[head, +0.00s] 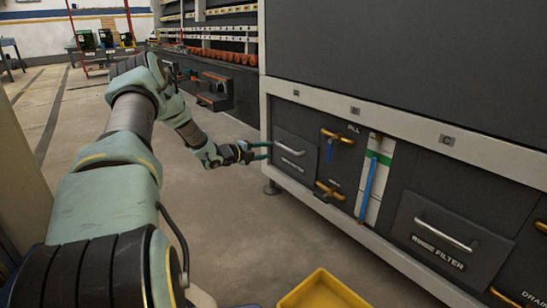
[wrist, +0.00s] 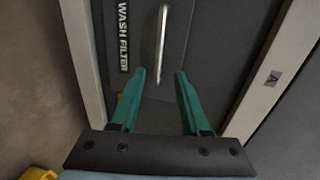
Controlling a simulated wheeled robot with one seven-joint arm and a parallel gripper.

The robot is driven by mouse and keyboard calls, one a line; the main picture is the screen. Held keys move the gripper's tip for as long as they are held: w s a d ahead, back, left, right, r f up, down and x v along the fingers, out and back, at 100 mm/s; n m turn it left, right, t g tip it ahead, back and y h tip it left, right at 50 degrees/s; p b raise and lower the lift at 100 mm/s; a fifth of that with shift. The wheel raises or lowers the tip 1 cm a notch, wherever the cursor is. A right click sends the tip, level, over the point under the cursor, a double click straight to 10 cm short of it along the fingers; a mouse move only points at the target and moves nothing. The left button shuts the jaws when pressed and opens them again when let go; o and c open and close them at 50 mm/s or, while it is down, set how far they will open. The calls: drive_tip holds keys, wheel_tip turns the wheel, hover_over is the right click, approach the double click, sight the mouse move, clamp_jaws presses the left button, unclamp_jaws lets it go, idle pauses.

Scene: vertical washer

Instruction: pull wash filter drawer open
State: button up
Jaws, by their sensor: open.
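The wash filter drawer (head: 297,151) is a dark grey panel at the left end of the washer's lower row, flush with the front. Its silver bar handle (head: 290,149) also shows in the wrist view (wrist: 161,45), beside the white "WASH FILTER" label (wrist: 125,35). My gripper (head: 268,150) is at the washer's left corner, just left of the handle. In the wrist view its two green fingers (wrist: 160,82) are apart with nothing between their tips. The handle's near end lies roughly level with the gap between the tips; I cannot tell the exact depth.
A yellow bin (head: 322,290) stands on the floor in front. The floor left of the washer is clear.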

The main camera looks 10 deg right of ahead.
sight(285, 148)
drive_tip(key=b+x, duration=0.4)
drive_tip(key=x, duration=0.6)
drive_tip(key=shift+w+f, duration=0.2)
drive_tip(key=shift+w+d, duration=0.1)
drive_tip(key=shift+d, duration=0.15)
clamp_jaws()
drive_tip(key=shift+r, duration=0.1)
idle(0.9)
